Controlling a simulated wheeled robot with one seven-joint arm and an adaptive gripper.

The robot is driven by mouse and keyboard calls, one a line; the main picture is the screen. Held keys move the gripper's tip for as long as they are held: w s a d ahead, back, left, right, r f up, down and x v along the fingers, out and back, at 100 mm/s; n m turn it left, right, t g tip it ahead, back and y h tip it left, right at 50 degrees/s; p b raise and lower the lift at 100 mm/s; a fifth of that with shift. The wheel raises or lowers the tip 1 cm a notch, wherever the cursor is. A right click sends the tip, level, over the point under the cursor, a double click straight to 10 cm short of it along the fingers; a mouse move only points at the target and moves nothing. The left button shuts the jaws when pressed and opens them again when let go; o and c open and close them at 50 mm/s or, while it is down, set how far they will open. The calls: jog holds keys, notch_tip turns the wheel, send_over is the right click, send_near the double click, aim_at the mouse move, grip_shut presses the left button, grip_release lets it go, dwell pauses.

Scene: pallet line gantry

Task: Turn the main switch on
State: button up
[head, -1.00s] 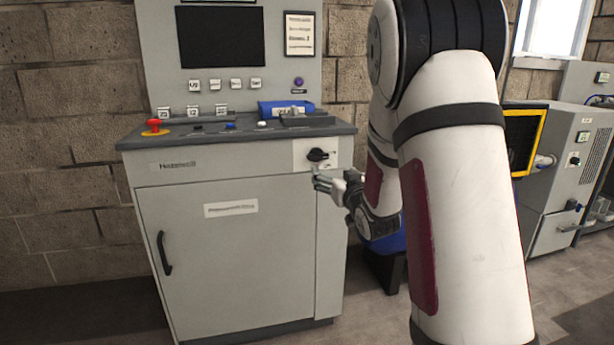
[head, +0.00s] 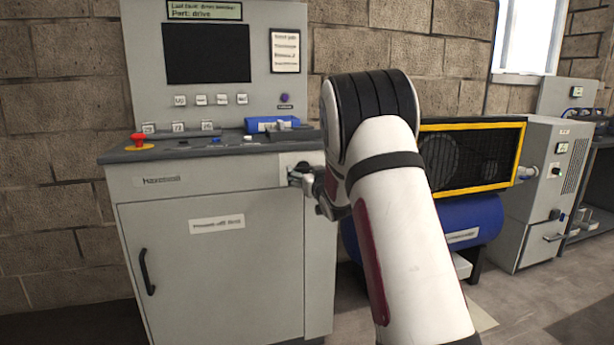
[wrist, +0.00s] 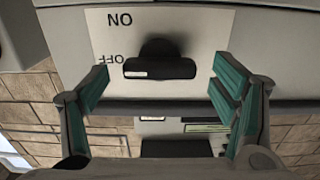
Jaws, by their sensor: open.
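The main switch (wrist: 160,68) is a black knob with a bar-shaped handle on a pale plate (wrist: 205,28). In the wrist view the plate's lettering is upside down, with ON at the top left and OFF below it. The handle lies crosswise, its white-marked end beside OFF. My gripper (wrist: 161,82) is open, with one teal-padded finger on each side of the handle and a gap at both ends. In the head view my gripper (head: 296,178) is at the plate (head: 287,161) on the cabinet front and hides most of the switch.
The grey cabinet (head: 225,260) has a door handle, a dark screen (head: 206,53) and a red emergency button (head: 138,140) on its worktop. A blue compressor tank (head: 460,222) and a yellow-framed fan guard (head: 470,185) stand to the right.

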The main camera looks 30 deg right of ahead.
jog(key=shift+w, duration=0.25)
jog(key=c, duration=1.2)
jog(key=shift+o, duration=0.2)
